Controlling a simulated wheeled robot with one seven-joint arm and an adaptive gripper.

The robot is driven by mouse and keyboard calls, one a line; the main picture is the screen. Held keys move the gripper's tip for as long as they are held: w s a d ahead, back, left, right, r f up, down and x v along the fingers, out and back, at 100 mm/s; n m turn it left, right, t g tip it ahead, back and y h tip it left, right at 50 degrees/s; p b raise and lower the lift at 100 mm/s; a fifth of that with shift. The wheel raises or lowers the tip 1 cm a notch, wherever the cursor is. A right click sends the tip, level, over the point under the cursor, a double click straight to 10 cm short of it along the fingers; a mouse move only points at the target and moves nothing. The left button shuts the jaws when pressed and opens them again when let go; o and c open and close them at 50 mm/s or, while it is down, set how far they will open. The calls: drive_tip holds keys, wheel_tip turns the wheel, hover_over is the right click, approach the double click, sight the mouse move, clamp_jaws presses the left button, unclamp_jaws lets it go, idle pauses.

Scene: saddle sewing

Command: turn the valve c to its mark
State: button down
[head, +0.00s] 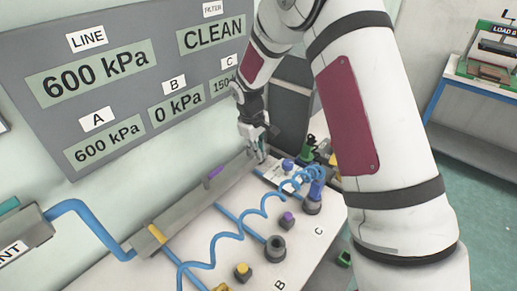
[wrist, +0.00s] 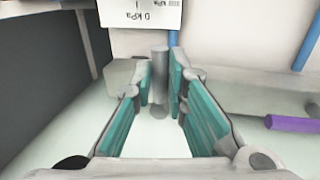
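Valve c sits at the far end of the grey manifold (head: 190,205), below the C readout, which shows 150 in part. My gripper (head: 258,142) is down over that end and hides the valve's handle in the head view. In the wrist view my gripper's teal-padded fingers (wrist: 160,82) stand on either side of an upright grey post (wrist: 159,62), which seems to be the handle of valve c. The fingers are close to the post; I cannot tell whether both touch it. I cannot make out the mark.
A purple lever (head: 215,171) and a yellow lever (head: 157,234) stand along the manifold; the purple one also shows in the wrist view (wrist: 290,124). A coiled blue hose (head: 240,230) runs over the white table (head: 325,235). The gauge panel (head: 130,70) hangs behind.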

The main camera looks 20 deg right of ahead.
drive_tip(key=shift+d, duration=0.1)
drive_tip(key=w+n, duration=0.1)
drive_tip(key=n, duration=0.3)
drive_tip(key=w+d+n+y+b, duration=0.1)
drive_tip(key=w+n, duration=0.1)
drive_tip(key=n, duration=0.3)
drive_tip(key=w+d+n+t+y+b, duration=0.1)
drive_tip(key=w+n, duration=0.1)
drive_tip(key=n, duration=0.2)
drive_tip(key=shift+d+n, duration=0.25)
drive_tip(key=shift+n, duration=0.05)
drive_tip(key=shift+w+a+n+y+b, duration=0.25)
drive_tip(key=shift+w+n, duration=0.2)
drive_tip(key=shift+n, duration=0.65)
drive_tip(key=shift+w+a+n+y+b, duration=0.1)
drive_tip(key=shift+w+n+y+b, duration=0.25)
drive_tip(key=shift+n, duration=0.75)
drive_tip(key=c, duration=1.6)
unclamp_jaws()
